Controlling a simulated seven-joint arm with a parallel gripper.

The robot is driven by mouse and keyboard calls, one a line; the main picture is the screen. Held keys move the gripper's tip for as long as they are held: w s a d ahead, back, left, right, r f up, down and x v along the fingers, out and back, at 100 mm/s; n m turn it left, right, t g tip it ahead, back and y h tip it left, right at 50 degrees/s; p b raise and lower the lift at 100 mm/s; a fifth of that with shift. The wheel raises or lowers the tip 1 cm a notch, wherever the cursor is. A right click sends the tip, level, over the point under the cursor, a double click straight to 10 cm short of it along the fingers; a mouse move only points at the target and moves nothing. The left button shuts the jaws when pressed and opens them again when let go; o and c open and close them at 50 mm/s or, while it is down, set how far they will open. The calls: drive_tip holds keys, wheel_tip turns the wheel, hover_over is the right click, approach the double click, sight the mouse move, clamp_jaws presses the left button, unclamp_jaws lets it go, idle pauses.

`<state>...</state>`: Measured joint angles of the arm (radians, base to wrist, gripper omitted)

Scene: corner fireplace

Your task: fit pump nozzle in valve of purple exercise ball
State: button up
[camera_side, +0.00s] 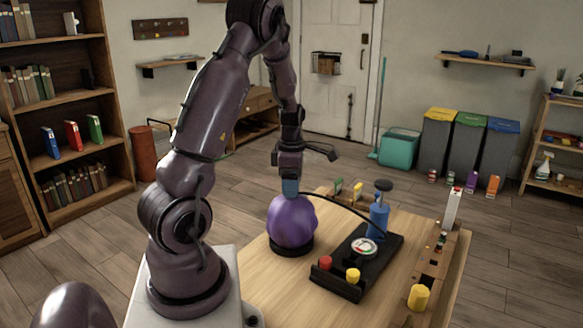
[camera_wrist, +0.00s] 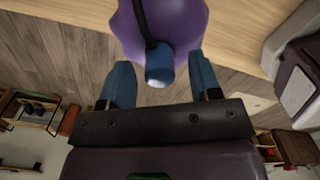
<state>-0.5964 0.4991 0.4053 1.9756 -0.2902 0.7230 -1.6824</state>
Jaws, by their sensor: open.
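The purple exercise ball (camera_side: 292,222) sits in a black ring base (camera_side: 292,245) on the wooden table. It also fills the top middle of the wrist view (camera_wrist: 185,22). My gripper (camera_side: 290,187) is just above the top of the ball. In the wrist view its two blue fingers (camera_wrist: 160,74) are apart, one on each side of a blue pump nozzle (camera_wrist: 159,62) with a pale end. A black hose runs from the nozzle across the ball. The nozzle is at the ball's surface; the valve is hidden, and I cannot tell whether the nozzle is seated.
The blue pump (camera_side: 379,219) stands on a black base (camera_side: 340,283) with a gauge (camera_side: 363,248) and red and yellow knobs, right of the ball. The hose (camera_side: 340,207) arches between pump and gripper. A wooden rack (camera_side: 440,265) with small items lines the table's right edge.

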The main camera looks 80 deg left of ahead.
wheel_tip(320, 180, up, 12)
drive_tip(key=r, duration=0.1)
drive_tip(key=s+d+r+m+t, duration=0.1)
drive_tip(key=d+r+m+t, duration=0.1)
drive_tip(key=d+m, duration=1.3)
drive_tip(key=s+d+r+m+t, duration=0.1)
drive_tip(key=d+r+m+t, duration=0.2)
drive_tip(key=d+m, duration=1.2)
drive_tip(key=m, duration=0.2)
drive_tip(key=shift+s+r+m+t, duration=0.3)
drive_tip(key=shift+r+m, duration=0.1)
